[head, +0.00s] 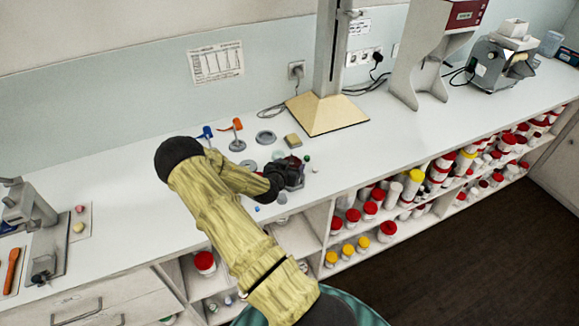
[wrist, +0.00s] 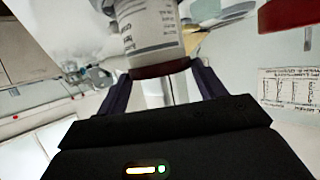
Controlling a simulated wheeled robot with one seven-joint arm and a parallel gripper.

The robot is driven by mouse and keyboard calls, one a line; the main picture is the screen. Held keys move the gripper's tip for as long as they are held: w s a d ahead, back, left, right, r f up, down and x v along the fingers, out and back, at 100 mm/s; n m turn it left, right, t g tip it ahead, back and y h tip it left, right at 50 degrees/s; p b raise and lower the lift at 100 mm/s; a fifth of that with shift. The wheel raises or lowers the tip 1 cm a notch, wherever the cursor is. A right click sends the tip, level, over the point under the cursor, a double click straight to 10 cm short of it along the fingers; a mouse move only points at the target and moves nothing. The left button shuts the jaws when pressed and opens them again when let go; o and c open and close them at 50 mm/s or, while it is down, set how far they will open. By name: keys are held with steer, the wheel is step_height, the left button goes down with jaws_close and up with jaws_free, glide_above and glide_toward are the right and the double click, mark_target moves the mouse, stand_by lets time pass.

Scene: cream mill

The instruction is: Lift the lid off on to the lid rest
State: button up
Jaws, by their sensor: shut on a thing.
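My gripper (head: 290,174) is over the middle of the bench, near the front edge. In the wrist view my gripper (wrist: 161,76) has its two dark fingers shut on a dark red lid (wrist: 160,69). A white jar (wrist: 150,28) with a printed label shows directly beyond the lid, and the two look in contact. Whether the lid is loose on the jar I cannot tell. In the head view the gripper mostly hides jar and lid. A grey ring-shaped disc (head: 265,138) lies on the bench behind; whether it is the lid rest I cannot tell.
A tan block (head: 293,140), an orange-topped stand (head: 237,127) and a blue-handled item (head: 207,132) stand behind my gripper. Small coloured pieces lie close around it. A column on a wooden base (head: 325,114) stands further back.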

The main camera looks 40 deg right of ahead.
steer(key=shift+r+p, duration=0.35)
steer(key=shift+r, duration=0.5)
stand_by(0.6)
steer(key=shift+r+p, duration=1.35)
steer(key=shift+r, duration=1.35)
steer(key=shift+s, duration=0.1)
steer(key=s+a+b, duration=0.1)
steer(key=s, duration=0.5)
steer(key=shift+s+a, duration=0.35)
steer(key=w+a+f+n+t+y+b, duration=0.1)
steer(key=w+a+f+n+t+y, duration=0.1)
steer(key=a, duration=0.8)
steer(key=w+a+f+n+t+y+b, duration=0.1)
steer(key=a+f+n+y, duration=0.3)
steer(key=a, duration=0.6)
steer(key=w+a+f+n+t+y+b, duration=0.1)
steer(key=w+a+f+n+t+y, duration=0.1)
steer(key=a, duration=0.8)
steer(key=shift+w+f+n+t+y+b, duration=0.2)
steer(key=shift+f+n+t+y, duration=0.15)
steer(key=shift+f+n+y, duration=0.35)
steer(key=shift+w+f+n+t+y+b, duration=0.1)
steer(key=shift+f+n+t+y+b, duration=0.2)
steer(key=shift+n+y, duration=0.7)
steer(key=shift+s+a, duration=0.1)
steer(key=shift+a, duration=0.25)
